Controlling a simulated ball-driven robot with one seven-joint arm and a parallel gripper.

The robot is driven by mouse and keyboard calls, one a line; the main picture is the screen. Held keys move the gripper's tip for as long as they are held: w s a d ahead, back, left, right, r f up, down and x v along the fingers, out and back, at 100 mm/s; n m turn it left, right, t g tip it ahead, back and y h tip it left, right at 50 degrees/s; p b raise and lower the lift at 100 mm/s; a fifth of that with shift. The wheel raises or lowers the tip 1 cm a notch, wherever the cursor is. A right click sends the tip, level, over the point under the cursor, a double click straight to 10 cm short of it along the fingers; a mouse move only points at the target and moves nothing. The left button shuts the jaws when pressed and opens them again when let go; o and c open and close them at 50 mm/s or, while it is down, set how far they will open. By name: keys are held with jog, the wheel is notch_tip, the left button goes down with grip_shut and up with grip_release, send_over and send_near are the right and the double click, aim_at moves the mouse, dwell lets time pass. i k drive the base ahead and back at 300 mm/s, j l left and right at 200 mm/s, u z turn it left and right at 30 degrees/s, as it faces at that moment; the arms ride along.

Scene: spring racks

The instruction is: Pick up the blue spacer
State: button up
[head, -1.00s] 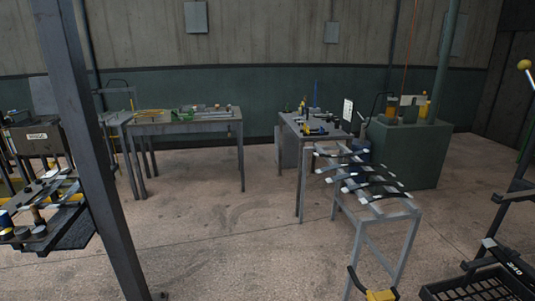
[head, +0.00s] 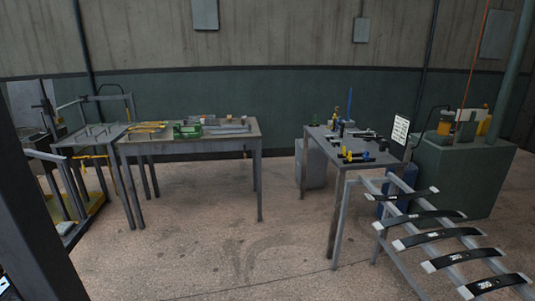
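I cannot make out a thing that is surely the blue spacer. A tall thin blue item (head: 349,103) stands at the back of the right-hand table (head: 375,157). Small blue, yellow and black tools (head: 355,156) lie near that table's front edge, too small to tell apart. A blue cylinder (head: 384,198) stands on the floor behind the rack of leaf springs, partly hidden. A sliver of something blue and black shows at the lower left edge, mostly hidden by the dark post. My gripper is not in view.
A slatted rack with several leaf springs (head: 430,216) fills the right foreground. A dark post (head: 30,215) stands at the near left. A long table (head: 235,137) with a green tool (head: 187,131) stands at the back left. A green cabinet (head: 465,175) is at right. The middle floor is clear.

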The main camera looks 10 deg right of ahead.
aim_at(367, 158)
jog(key=i+z, duration=0.1)
jog(key=i, duration=0.45)
jog(key=i+j+z, duration=0.1)
jog(key=i, duration=0.5)
jog(key=i+j+z, duration=0.1)
jog(key=i, duration=0.45)
jog(key=i+j+z, duration=0.2)
jog(key=i+z, duration=0.15)
jog(key=i+j+z, duration=0.35)
jog(key=i+z, duration=0.1)
jog(key=z, duration=0.2)
jog(key=i+j+z, duration=0.15)
jog(key=j+z, duration=0.2)
jog(key=i+j+z, duration=0.15)
jog(key=j+z, duration=0.15)
jog(key=j, duration=0.15)
jog(key=i+j+z, duration=0.25)
jog(key=j, duration=1)
jog(key=j+z, duration=0.25)
jog(key=j, duration=1)
jog(key=k, duration=0.05)
